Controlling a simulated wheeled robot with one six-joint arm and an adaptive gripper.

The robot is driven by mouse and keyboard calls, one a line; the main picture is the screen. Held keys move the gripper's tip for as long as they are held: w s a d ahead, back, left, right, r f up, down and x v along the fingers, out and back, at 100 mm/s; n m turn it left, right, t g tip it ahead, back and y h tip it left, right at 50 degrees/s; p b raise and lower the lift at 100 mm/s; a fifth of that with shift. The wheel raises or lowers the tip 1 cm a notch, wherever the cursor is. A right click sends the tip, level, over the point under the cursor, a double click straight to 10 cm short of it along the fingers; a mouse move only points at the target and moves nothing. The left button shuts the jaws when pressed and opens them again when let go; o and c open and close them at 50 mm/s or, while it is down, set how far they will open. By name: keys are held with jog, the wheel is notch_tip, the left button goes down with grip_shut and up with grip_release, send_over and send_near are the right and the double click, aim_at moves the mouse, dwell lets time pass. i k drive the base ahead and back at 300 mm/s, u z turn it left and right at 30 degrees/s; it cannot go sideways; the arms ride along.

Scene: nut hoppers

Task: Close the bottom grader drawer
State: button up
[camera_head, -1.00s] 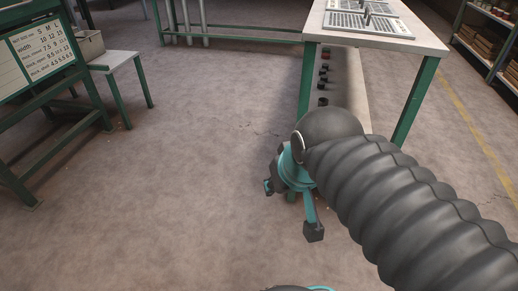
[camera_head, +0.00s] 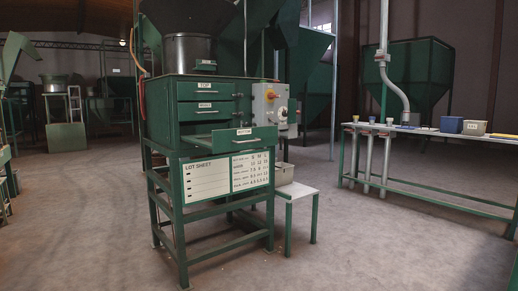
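The green grader cabinet (camera_head: 160,105) stands on a green frame left of centre in the head view. The bottom drawer (camera_head: 232,138) is pulled out toward the front, and its white label (camera_head: 244,132) is on the front panel. The top drawer (camera_head: 206,91) and the middle drawer (camera_head: 206,111) above it are shut. My gripper is not in view now.
A lot sheet board (camera_head: 228,174) hangs below the drawers. A small white-topped stand (camera_head: 297,191) is right of the frame. A long bench (camera_head: 440,140) with bins and cups is at right. The floor (camera_head: 360,250) in front is clear.

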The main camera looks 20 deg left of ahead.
aim_at(217, 138)
jog(key=u, duration=0.5)
jog(key=k, duration=0.6)
jog(key=u, duration=1)
jog(key=i, duration=1.35)
jog(key=z, duration=0.75)
